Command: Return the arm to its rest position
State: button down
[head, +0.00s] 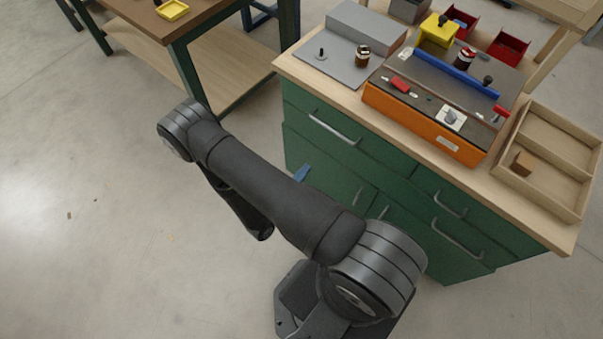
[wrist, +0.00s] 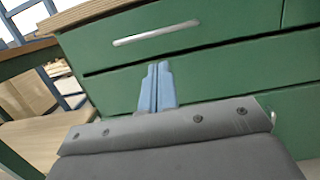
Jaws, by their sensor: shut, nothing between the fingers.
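My gripper (wrist: 158,68) shows in the wrist view as two light blue fingers pressed together, with nothing between them. It points at the green drawer fronts of a cabinet (wrist: 200,65), whose upper drawer has a silver handle (wrist: 155,33). In the head view my arm is folded over the floor in front of the cabinet (head: 330,165). A blue fingertip of my gripper (head: 302,174) shows there beside the arm, in front of the drawers. The rest of the gripper is hidden behind the arm.
The cabinet's wooden top holds an orange-sided workstation (head: 425,122), a grey plate (head: 335,62) and a wooden tray (head: 568,135) with a small brown block (head: 522,162). Another table (head: 190,15) stands at the back left. The floor on the left is open.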

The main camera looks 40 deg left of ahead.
jog(key=shift+s+f, duration=0.1)
jog(key=shift+s, duration=0.25)
jog(key=shift+w, duration=0.15)
jog(key=w+r, duration=0.2)
jog(key=w, duration=1.1)
jog(key=shift+w+r, duration=0.25)
jog(key=shift+r, duration=0.05)
jog(key=shift+a, duration=0.2)
dwell(1.0)
